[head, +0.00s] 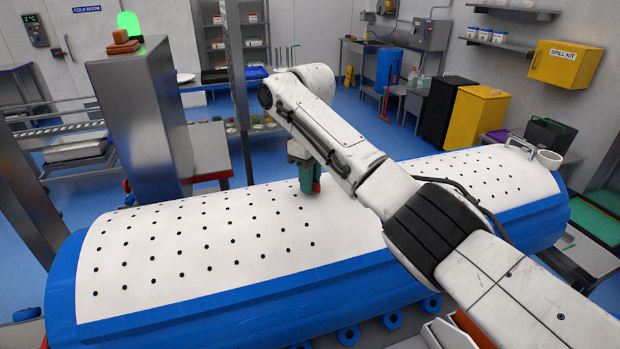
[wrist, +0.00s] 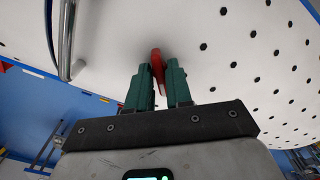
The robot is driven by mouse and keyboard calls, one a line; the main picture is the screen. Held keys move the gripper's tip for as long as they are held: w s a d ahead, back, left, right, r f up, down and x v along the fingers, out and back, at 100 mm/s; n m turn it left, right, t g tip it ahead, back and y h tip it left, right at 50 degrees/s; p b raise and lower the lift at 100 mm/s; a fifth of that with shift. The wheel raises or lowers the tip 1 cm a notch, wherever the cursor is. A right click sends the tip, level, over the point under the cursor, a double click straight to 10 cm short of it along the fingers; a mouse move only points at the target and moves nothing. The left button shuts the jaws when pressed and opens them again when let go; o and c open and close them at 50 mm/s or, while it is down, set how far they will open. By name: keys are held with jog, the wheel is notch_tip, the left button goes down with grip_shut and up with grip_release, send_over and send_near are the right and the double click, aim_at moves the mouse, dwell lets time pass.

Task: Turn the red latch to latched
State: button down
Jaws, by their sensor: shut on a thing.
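The red latch (wrist: 157,66) shows in the wrist view as a red lever on the white drum surface, between the two green fingers of my gripper (wrist: 160,88). The fingers are closed on the latch. Its lower part is partly hidden by the fingers, and I cannot tell its latched state. In the head view my gripper (head: 306,178) points down at the top of the white perforated drum (head: 170,262).
A metal bar handle (wrist: 66,40) stands left of the gripper in the wrist view. In the head view a grey steel column (head: 150,130) rises behind the drum at left. The drum's left half is clear.

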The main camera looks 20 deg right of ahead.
jog(key=m, duration=0.3)
jog(key=shift+m, duration=2.2)
jog(key=c, duration=1)
grip_release()
notch_tip(320, 180, up, 11)
jog(key=shift+f, duration=0.1)
